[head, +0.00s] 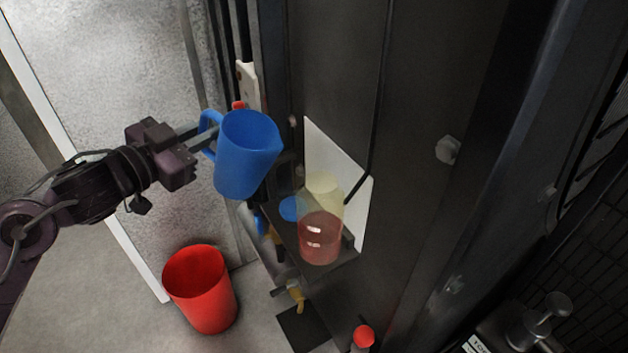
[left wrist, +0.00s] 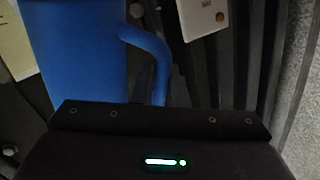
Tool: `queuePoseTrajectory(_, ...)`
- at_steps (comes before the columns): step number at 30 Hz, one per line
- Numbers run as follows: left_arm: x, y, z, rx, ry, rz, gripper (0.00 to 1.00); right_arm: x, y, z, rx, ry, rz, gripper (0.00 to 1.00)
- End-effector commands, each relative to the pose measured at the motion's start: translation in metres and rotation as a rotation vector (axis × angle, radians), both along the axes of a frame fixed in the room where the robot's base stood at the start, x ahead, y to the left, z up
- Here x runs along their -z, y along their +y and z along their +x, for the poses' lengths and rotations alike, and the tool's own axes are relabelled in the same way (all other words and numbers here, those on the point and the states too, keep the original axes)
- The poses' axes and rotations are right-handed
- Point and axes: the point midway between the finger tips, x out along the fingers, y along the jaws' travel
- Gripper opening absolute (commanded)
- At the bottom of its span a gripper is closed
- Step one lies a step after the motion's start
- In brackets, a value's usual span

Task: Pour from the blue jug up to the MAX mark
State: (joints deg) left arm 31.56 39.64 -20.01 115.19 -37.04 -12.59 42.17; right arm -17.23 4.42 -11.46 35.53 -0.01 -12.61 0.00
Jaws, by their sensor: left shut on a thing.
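My left gripper (head: 203,140) is shut on the handle of the blue jug (head: 246,158) and holds it in the air, nearly upright. The jug also fills the upper left of the left wrist view (left wrist: 75,50). Its spout points right, toward a clear container (head: 321,238) on a small dark shelf. The container holds red liquid in its lower part, with a pale yellowish part above. The jug is apart from the container, up and to its left. No stream shows between them. A MAX mark cannot be made out. My right gripper is not in view.
A blue round cap (head: 290,208) lies beside the container, before a white panel (head: 338,165). A red bucket (head: 201,289) stands on the floor below. A yellow-handled valve (head: 296,294) sits under the shelf. A pump bottle (head: 535,322) is at the lower right. Dark cabinet walls rise on the right.

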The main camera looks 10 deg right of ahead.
Motion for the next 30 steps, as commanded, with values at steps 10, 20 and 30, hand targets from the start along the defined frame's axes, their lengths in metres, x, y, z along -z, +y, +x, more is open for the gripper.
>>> queuePoseTrajectory(10,-0.038,-0.02,-0.015,0.002,-0.137,0.178,0.0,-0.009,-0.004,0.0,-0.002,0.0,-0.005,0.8)
queuePoseTrajectory(20,-0.057,-0.029,-0.021,0.001,-0.218,0.293,0.0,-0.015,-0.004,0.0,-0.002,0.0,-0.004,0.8)
queuePoseTrajectory(30,-0.069,-0.034,-0.024,0.0,-0.27,0.366,0.0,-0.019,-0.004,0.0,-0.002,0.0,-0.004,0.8)
